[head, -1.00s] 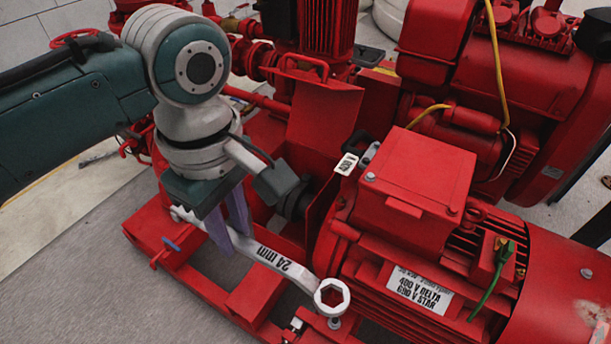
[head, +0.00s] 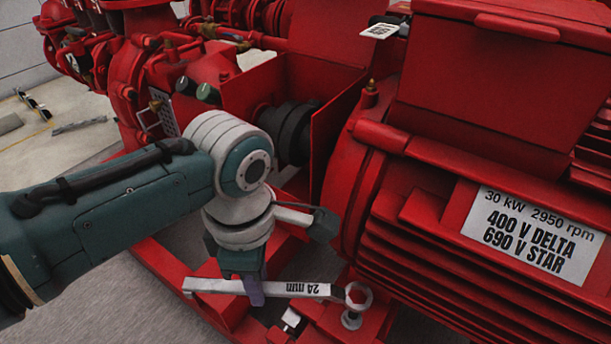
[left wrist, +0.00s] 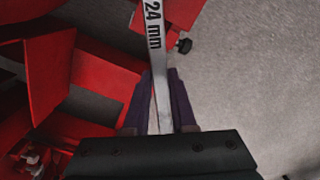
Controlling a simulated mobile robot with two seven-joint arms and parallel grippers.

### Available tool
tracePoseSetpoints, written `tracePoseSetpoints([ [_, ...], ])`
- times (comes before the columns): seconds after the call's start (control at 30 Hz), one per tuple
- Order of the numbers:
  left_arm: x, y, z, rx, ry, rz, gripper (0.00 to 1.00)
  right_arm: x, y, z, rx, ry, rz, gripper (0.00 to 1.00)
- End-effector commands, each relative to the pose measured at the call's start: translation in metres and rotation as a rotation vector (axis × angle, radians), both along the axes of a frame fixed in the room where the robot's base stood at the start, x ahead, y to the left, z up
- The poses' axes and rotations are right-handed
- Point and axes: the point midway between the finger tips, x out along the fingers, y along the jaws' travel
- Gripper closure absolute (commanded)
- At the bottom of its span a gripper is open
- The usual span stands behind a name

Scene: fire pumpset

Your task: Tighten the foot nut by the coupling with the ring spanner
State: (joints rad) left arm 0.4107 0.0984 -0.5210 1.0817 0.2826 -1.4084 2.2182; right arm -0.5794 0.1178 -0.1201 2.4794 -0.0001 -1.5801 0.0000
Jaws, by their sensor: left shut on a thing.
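My left gripper (head: 254,290) is shut on the ring spanner (head: 205,286), a long pale metal bar marked "24 mm". In the left wrist view the spanner (left wrist: 153,45) runs up between the purple fingers (left wrist: 160,105), and its ring end is out of frame. In the head view the ring end (head: 367,298) is at the right, just above the pale foot nut (head: 351,320) at the motor's foot. The nut shows below the ring; I cannot tell whether the ring touches it. The dark coupling (head: 291,135) is behind, between red guard plates. My right gripper is not in view.
The red motor (head: 440,260), with its white rating plate (head: 532,232), stands close to the right of the ring end. The red base frame (head: 165,268) runs beneath the spanner. Red pump parts (head: 135,85) stand at the back left. Grey floor lies at the left.

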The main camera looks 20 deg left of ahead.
Motion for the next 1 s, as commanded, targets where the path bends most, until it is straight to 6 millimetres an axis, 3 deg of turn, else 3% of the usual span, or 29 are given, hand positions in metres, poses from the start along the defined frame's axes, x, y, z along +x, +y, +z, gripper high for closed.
tracePoseSetpoints([
  [0.4,0.000,-0.001,-0.002,-0.002,-0.001,0.005,1.00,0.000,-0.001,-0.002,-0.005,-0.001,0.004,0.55],
  [0.57,0.000,-0.003,0.001,-0.004,0.001,0.007,1.00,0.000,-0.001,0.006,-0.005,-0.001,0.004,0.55],
  [1.0,0.001,-0.003,-0.045,-0.004,-0.002,0.005,1.00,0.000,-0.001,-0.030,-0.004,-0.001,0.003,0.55],
])
